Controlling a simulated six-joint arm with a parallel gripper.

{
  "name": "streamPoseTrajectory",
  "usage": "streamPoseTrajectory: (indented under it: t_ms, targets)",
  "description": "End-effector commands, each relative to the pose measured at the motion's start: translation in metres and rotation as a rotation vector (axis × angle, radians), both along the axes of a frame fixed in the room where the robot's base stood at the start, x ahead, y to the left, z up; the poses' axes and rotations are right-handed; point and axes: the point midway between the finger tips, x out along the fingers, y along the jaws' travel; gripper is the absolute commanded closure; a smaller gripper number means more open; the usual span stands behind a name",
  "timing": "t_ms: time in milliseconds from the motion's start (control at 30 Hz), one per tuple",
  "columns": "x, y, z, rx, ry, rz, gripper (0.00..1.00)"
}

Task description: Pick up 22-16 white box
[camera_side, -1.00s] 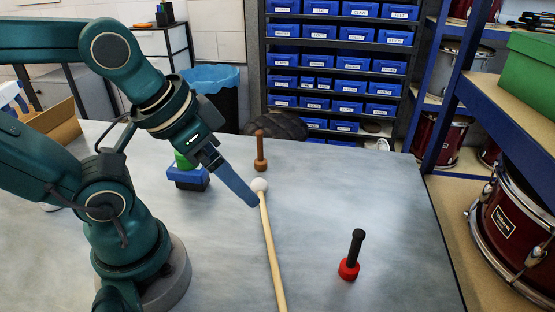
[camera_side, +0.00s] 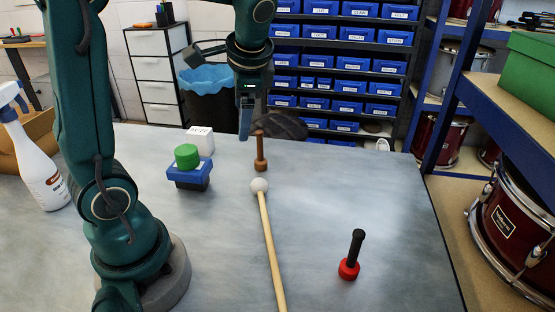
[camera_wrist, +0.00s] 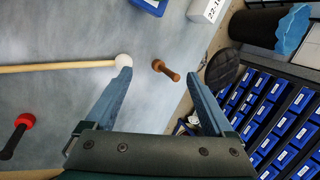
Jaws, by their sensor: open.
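The white box (camera_side: 201,140) stands on the table behind a blue block (camera_side: 188,173) with a green round piece (camera_side: 187,155) on it. In the wrist view the white box (camera_wrist: 208,9) is cut off at the top edge, with part of its "22-16" label showing. My gripper (camera_side: 245,136) points down above the far part of the table, right of the white box and apart from it. In the wrist view my gripper (camera_wrist: 160,95) is open, with nothing between its fingers.
A brown wooden peg (camera_side: 261,152) stands close to my gripper. A white-headed mallet (camera_side: 267,235) lies mid-table. A black-and-red tool (camera_side: 352,256) stands at right, a spray bottle (camera_side: 33,165) at left. Blue bins (camera_side: 350,69) line the back.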

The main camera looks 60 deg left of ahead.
Motion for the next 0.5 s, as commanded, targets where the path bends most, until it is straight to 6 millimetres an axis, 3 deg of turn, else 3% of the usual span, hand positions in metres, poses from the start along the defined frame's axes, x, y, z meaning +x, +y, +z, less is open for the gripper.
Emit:
streamPoseTrajectory:
  t_ms: [200, 500]
  targets:
    - [0.024, 0.065, -0.017, 0.145, 0.246, -0.048, 0.12]
    - [0.027, 0.149, -0.055, 0.277, 0.612, -0.077, 0.12]
